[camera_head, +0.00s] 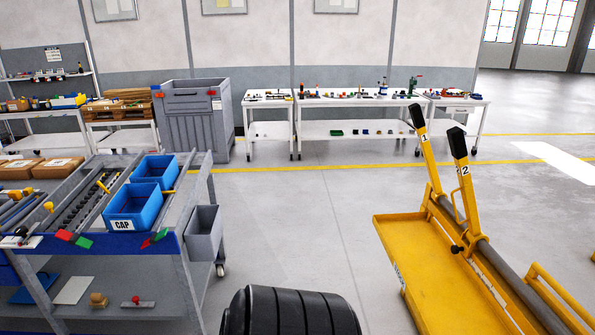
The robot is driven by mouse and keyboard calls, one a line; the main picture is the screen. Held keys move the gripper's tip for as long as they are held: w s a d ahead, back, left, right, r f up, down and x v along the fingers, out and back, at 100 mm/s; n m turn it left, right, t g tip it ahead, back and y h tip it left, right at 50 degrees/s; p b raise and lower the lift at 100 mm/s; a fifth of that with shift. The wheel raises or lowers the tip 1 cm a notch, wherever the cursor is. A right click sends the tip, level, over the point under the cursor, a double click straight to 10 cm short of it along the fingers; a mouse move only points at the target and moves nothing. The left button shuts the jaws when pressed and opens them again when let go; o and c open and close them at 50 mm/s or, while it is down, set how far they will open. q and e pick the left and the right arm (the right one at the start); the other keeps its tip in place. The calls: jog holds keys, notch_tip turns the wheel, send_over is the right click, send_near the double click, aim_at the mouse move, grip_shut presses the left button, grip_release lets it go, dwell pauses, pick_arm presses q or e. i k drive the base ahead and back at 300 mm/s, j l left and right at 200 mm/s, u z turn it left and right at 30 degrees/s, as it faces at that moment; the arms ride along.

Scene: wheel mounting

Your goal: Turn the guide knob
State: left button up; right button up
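A yellow wheel-lifting device (415,262) stands on the floor at the right. It has two levers with black grips, marked 1 (418,118) and 2 (457,142). A small black knob (456,249) sticks out from its side, below the lever marked 2. This looks like the guide knob, though no label shows on it. A grey bar (510,285) runs along the device toward the lower right. Neither of my grippers is in view.
A black grooved tyre-like object (290,312) is cut off by the bottom edge. A grey tool cart (197,280) with blue bins (134,206) stands at the left. White tables (335,129) line the back wall.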

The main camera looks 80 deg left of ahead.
aim_at(21, 232)
jog(key=u, duration=4.4)
jog(key=i+z, duration=0.2)
jog(key=z, duration=0.25)
jog(key=i+j+z, duration=0.15)
jog(key=z, duration=0.35)
